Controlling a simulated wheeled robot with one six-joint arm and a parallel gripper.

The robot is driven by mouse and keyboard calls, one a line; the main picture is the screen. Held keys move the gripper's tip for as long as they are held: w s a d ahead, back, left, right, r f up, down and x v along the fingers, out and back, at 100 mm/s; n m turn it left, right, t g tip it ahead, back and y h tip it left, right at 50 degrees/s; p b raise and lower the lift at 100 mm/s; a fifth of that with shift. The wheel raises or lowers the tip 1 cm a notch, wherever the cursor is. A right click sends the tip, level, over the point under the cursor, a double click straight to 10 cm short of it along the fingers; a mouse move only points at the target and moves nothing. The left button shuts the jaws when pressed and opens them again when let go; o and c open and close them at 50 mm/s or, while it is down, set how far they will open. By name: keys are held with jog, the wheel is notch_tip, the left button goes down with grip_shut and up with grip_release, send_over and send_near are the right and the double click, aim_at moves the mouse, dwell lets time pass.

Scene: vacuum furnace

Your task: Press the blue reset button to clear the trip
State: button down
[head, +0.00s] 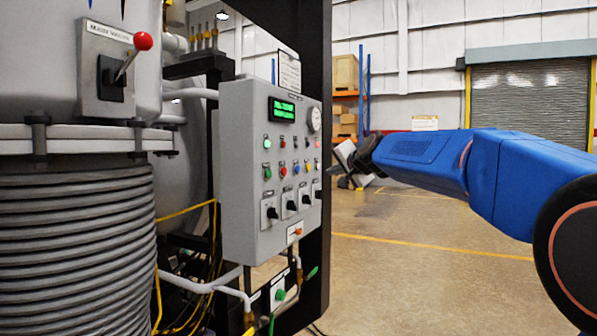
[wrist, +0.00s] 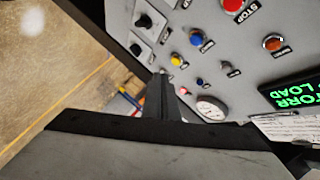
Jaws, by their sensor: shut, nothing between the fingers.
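The blue button (head: 295,168) sits on the grey control panel (head: 243,215), in the row between a red and a yellow button. In the wrist view the blue button (wrist: 196,40) shows unobstructed, with a small label beside it that I cannot read. My gripper (head: 346,156) is just right of the panel's right edge in the head view, apart from the button. In the wrist view its fingers (wrist: 160,82) are together and empty, with their tips below and left of the blue button.
The yellow button (wrist: 176,59) and red STOP button (wrist: 232,5) flank the blue one. Indicator lamps, a round gauge (wrist: 211,108) and a green display (head: 283,109) are above that row. Black knobs (head: 289,206) are below. Open floor lies right of the panel.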

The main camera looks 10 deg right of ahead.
jog(key=w+a, duration=0.5)
jog(key=a, duration=0.2)
dwell(0.4)
jog(key=shift+w+a, duration=0.15)
jog(key=shift+a, duration=0.05)
dwell(1.9)
jog(key=shift+w+a, duration=0.15)
jog(key=shift+a, duration=0.05)
jog(key=shift+w+a, duration=0.2)
jog(key=shift+a, duration=0.1)
dwell(0.8)
jog(key=shift+d, duration=0.15)
jog(key=shift+s+d, duration=0.45)
jog(key=shift+d, duration=0.05)
dwell(0.4)
jog(key=s+d, duration=0.1)
jog(key=d, duration=0.1)
jog(key=s+d, duration=0.2)
dwell(0.5)
